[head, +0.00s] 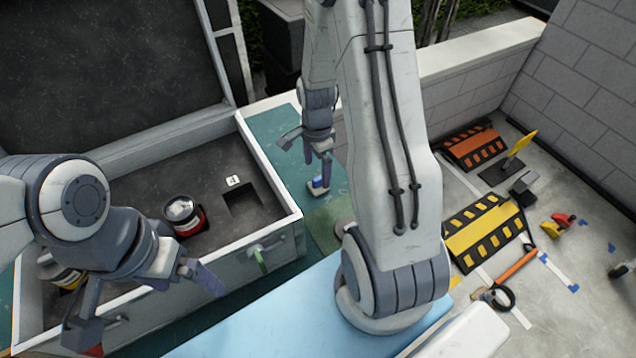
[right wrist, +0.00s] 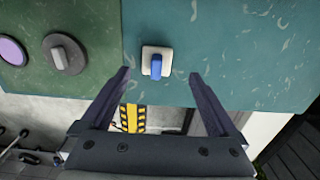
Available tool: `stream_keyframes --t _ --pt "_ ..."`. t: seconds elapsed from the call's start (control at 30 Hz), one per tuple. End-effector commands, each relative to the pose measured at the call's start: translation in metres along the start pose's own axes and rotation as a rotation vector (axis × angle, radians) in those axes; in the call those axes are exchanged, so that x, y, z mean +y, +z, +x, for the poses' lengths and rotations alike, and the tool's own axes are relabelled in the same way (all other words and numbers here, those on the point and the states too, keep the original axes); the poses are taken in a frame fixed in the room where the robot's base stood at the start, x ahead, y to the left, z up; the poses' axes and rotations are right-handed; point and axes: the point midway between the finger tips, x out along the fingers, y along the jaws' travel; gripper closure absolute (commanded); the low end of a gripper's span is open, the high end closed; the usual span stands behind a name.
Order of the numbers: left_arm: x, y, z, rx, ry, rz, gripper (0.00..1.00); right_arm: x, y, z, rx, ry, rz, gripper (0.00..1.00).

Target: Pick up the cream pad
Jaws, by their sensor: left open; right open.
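The cream pad (right wrist: 149,52), a small cream square with a blue block on top, sits on the teal surface in the right wrist view. In the head view the pad (head: 313,191) is partly seen below my right gripper. My right gripper (head: 305,153) is open above the pad and apart from it. In the right wrist view the pad appears between the lines of the fingers, just beyond their tips. My left gripper (head: 150,303) is open and empty, over the front of the grey box at the left.
The open box (head: 268,185) holds a red-and-black can (head: 184,215) and a small white numbered tag. A grey knob (right wrist: 66,55) and a purple disc (right wrist: 12,50) lie on the green surface beside the pad. Striped ramps (head: 486,232) and tools lie on the floor at right.

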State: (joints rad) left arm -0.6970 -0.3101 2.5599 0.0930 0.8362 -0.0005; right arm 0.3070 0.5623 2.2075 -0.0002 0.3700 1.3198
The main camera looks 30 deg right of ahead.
Motion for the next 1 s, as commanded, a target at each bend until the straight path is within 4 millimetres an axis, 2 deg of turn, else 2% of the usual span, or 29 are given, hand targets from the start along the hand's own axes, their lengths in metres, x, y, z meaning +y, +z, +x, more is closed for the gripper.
stream_keyframes --t 0.13,0.3,0.6,0.67,0.7,0.83,1.0 --pt "0.001 -0.001 -0.009 0.0 0.0 0.0 0.05 0.006 -0.001 0.021 -0.002 0.009 0.001 0.05" --pt "0.001 -0.001 -0.01 0.0 0.0 0.0 0.05 0.005 -0.002 0.041 -0.001 0.004 0.002 0.05" --pt "0.001 0.0 -0.01 0.0 0.0 0.0 0.05 0.005 -0.002 0.045 0.0 0.001 0.002 0.05" --pt "0.001 -0.001 -0.01 0.0 0.0 0.0 0.05 0.005 -0.002 0.045 0.0 0.001 0.002 0.28" --pt "0.001 -0.001 -0.01 0.0 0.0 0.0 0.05 0.005 -0.002 0.045 0.0 0.001 0.002 0.43" --pt "0.001 -0.001 -0.01 0.0 0.0 0.0 0.05 0.005 -0.002 0.044 0.0 0.001 0.001 0.93" --pt "0.001 -0.001 -0.01 0.0 0.0 0.0 0.05 0.005 -0.002 0.044 0.0 0.001 0.001 0.95"
